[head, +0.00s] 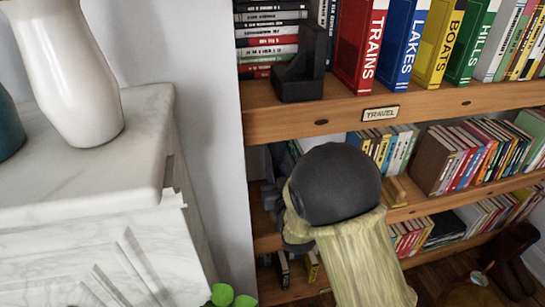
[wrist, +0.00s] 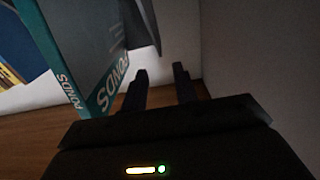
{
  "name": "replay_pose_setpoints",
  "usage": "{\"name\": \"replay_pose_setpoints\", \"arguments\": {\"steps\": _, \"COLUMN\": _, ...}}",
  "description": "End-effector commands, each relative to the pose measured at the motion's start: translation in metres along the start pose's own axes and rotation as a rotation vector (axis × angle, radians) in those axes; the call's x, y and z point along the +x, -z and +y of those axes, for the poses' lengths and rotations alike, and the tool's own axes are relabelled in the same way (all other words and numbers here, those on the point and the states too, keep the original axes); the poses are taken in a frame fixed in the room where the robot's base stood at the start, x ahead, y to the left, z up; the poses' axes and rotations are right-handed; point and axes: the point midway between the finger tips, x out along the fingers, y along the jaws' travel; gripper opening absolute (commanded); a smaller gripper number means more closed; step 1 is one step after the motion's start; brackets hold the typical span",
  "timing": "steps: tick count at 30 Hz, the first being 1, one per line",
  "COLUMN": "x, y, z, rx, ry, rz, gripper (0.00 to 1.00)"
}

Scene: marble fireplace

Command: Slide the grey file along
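My gripper (wrist: 160,72) shows in the wrist view as two dark fingers standing apart, with nothing seen between them. In the head view it is hidden behind my arm, which reaches into the shelf below the top one. A teal file lettered PONDS (wrist: 72,97) stands just left of the fingers in the wrist view. A dark grey upright surface (wrist: 143,22) shows beyond it; I cannot tell whether this is the grey file. In the head view a pale grey spine (head: 503,40) stands right of the green HILLS file on the top shelf.
The top shelf (head: 430,103) holds red, blue, yellow and green files and a black bookend (head: 303,68). A marble mantel (head: 85,145) with a white vase (head: 70,75) stands at the left. A pale wall (wrist: 240,50) lies right of my fingers.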

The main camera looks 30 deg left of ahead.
Motion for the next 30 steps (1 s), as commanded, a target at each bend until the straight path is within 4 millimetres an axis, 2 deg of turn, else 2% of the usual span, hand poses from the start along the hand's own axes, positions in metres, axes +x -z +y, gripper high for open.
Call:
{"name": "replay_pose_setpoints", "arguments": {"steps": 6, "x": 0.034, "y": 0.000, "z": 0.000, "rx": -0.001, "ry": 0.001, "rz": 0.002, "gripper": 0.29}}
{"name": "replay_pose_setpoints", "arguments": {"steps": 13, "x": 0.064, "y": 0.000, "z": 0.000, "rx": -0.001, "ry": 0.001, "rz": 0.001, "gripper": 0.29}}
{"name": "replay_pose_setpoints", "arguments": {"steps": 18, "x": 0.073, "y": 0.000, "z": 0.000, "rx": -0.001, "ry": 0.001, "rz": 0.000, "gripper": 0.29}}
{"name": "replay_pose_setpoints", "arguments": {"steps": 25, "x": 0.073, "y": 0.000, "z": 0.000, "rx": -0.001, "ry": 0.001, "rz": 0.000, "gripper": 0.29}}
{"name": "replay_pose_setpoints", "arguments": {"steps": 26, "x": 0.073, "y": 0.000, "z": 0.000, "rx": 0.000, "ry": 0.000, "rz": 0.000, "gripper": 0.27}}
{"name": "replay_pose_setpoints", "arguments": {"steps": 30, "x": 0.073, "y": 0.000, "z": 0.000, "rx": 0.000, "ry": 0.000, "rz": 0.000, "gripper": 0.00}}
